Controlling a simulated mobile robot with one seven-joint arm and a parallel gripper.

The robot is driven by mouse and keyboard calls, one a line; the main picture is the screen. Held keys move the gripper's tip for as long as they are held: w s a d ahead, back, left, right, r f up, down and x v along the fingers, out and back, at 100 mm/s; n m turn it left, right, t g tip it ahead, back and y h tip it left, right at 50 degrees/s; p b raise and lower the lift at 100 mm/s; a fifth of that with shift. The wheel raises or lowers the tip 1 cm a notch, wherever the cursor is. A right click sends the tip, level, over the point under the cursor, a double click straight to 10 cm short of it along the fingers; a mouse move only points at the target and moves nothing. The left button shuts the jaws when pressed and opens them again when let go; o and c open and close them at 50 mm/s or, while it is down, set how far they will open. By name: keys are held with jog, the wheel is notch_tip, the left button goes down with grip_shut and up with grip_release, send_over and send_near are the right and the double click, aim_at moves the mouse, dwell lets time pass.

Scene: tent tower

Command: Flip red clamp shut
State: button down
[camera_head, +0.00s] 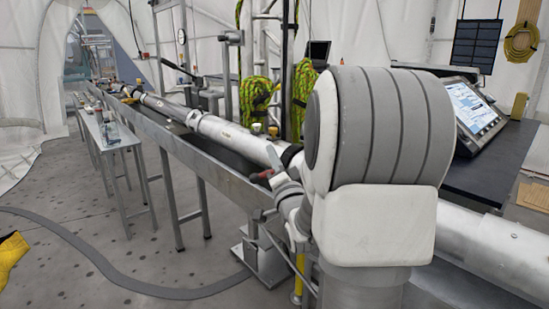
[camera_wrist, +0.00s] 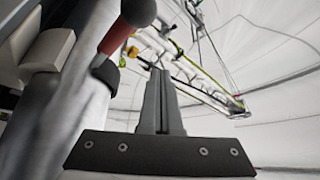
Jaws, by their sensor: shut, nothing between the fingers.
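The red clamp handle (camera_head: 262,176) shows in the camera_head view at the side of the long bench, beside the silver tube. In the camera_wrist view the red handle (camera_wrist: 118,36) is close, slanting up to a dark rounded end. My gripper (camera_wrist: 157,75) is shut, its fingers together with nothing between them, and points upward in that view. The red handle lies just left of the fingers; I cannot tell whether they touch. In the camera_head view my gripper (camera_head: 273,158) reaches beside the handle; my arm hides part of the clamp area.
The silver tube (camera_head: 228,135) runs along the metal bench (camera_head: 190,140). A small side table (camera_head: 113,143) stands at left. Yellow-green rope (camera_head: 256,92) hangs behind the tube. A monitor (camera_head: 474,107) sits on a dark table at right. A grey cable strip (camera_head: 115,282) crosses the floor.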

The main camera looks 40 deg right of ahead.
jog(key=shift+a+f+b, duration=0.15)
jog(key=shift+f+b, duration=0.2)
jog(key=shift+f, duration=0.1)
jog(key=shift+r, duration=0.1)
